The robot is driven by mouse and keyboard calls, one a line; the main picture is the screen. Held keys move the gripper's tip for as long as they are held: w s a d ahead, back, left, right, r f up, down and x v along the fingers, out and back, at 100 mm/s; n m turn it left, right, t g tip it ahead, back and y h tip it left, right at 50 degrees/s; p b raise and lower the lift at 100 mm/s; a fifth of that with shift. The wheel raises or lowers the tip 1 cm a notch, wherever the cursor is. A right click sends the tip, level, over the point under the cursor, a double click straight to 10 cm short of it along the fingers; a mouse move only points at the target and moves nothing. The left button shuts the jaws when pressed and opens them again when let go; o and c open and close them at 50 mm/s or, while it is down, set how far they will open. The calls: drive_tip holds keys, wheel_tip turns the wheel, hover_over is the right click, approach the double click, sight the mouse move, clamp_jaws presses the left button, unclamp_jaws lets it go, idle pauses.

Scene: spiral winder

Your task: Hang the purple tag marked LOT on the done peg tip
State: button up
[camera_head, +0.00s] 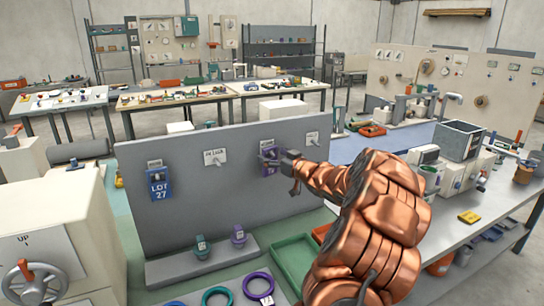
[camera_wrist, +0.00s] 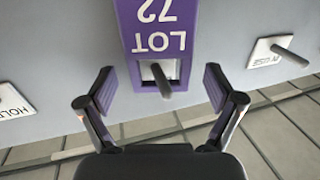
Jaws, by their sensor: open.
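The purple tag (camera_wrist: 143,35) marked LOT 72 appears upside down in the wrist view. A dark peg (camera_wrist: 163,82) passes through its hole, and the tag lies close to the grey board. My gripper (camera_wrist: 160,88) is open, with one finger on each side of the tag's hole end and a gap on both sides. In the head view the tag (camera_head: 269,161) is partly hidden behind my gripper (camera_head: 277,162). No label reading DONE can be made out; the plate behind the tag is mostly covered.
The IN USE peg (camera_head: 217,158) and the HOLD peg (camera_head: 313,139) are bare on either side. A blue LOT 27 tag (camera_head: 159,186) hangs at the board's left. Coloured rings and a green tray (camera_head: 296,256) lie below the board (camera_head: 185,220).

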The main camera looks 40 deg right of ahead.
drive_tip(key=s, duration=1.1)
drive_tip(key=shift+s+a, duration=0.4)
drive_tip(key=w+a+f+m+g+h, duration=0.1)
drive_tip(key=w+a+g+h, duration=0.25)
drive_tip(key=w+a, duration=0.25)
drive_tip(key=s+a+f+g, duration=0.3)
drive_tip(key=a+f+g, duration=0.15)
drive_tip(key=a, duration=0.35)
drive_tip(key=s+a+f+g+y, duration=0.1)
drive_tip(key=s+a+g, duration=0.3)
drive_tip(key=s+a, duration=0.6)
drive_tip(key=s+a+f+n+g+y, duration=0.1)
drive_tip(key=s+a+g, duration=0.3)
drive_tip(key=s+a, duration=0.6)
drive_tip(key=s+a+f+g+y, duration=0.2)
drive_tip(key=s+a+f+g, duration=0.1)
drive_tip(key=s+a, duration=0.7)
drive_tip(key=shift+s+f+n+g+y, duration=0.3)
drive_tip(key=shift+s+n+g+y, duration=0.1)
drive_tip(key=shift+s, duration=0.15)
